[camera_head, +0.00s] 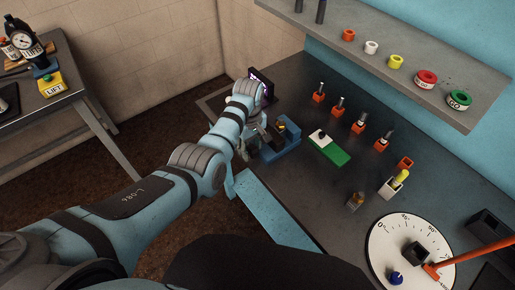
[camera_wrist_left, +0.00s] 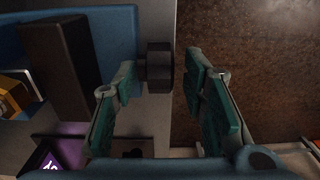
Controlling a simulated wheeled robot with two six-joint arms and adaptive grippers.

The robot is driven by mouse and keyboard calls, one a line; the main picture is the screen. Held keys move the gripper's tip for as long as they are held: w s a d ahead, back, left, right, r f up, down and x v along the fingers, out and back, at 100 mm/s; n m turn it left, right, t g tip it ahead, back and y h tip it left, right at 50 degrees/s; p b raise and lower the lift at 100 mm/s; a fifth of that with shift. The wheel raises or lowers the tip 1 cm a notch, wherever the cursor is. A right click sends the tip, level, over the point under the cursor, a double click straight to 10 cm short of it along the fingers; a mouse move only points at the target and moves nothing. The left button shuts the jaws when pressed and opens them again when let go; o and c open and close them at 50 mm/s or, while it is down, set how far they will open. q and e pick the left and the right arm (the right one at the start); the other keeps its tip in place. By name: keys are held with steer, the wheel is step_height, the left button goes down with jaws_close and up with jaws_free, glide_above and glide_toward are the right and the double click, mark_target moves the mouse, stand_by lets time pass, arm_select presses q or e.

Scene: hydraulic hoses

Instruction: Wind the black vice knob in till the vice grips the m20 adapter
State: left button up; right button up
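The blue vice (camera_head: 287,147) stands on the dark bench beside my left gripper (camera_head: 252,146). The m20 adapter (camera_head: 282,126), small and brass-coloured, is at the vice; it also shows at the left edge of the left wrist view (camera_wrist_left: 14,92). A dark jaw block (camera_wrist_left: 60,72) stands beside the adapter, with a narrow gap seeming to show between them. The black vice knob (camera_wrist_left: 159,67) lies between the tips of my left gripper (camera_wrist_left: 162,80). The fingers are open, the left one close to the knob or touching it, the right one apart. My right gripper is out of view.
A green and white block (camera_head: 329,147) lies right of the vice. Several orange holders with dark pieces stand behind it. A dial (camera_head: 410,250) is at the front right. A shelf (camera_head: 400,60) with coloured rings overhangs the back. A purple-lit screen (camera_head: 262,82) stands behind my wrist.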

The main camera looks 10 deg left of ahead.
arm_select(q)
steer(key=shift+c, duration=0.4)
jaws_close()
steer(key=p, duration=0.1)
steer(key=t+y+p, duration=0.1)
steer(key=shift+s+d+r+p, duration=0.2)
steer(key=shift+s+r+p, duration=0.05)
steer(key=shift+p, duration=0.05)
steer(key=shift+f+t+y, duration=0.2)
steer(key=shift+t+y, duration=0.1)
steer(key=shift+y, duration=0.1)
steer(key=shift+w, duration=0.2)
steer(key=shift+b, duration=0.3)
steer(key=shift+o, duration=0.4)
jaws_free()
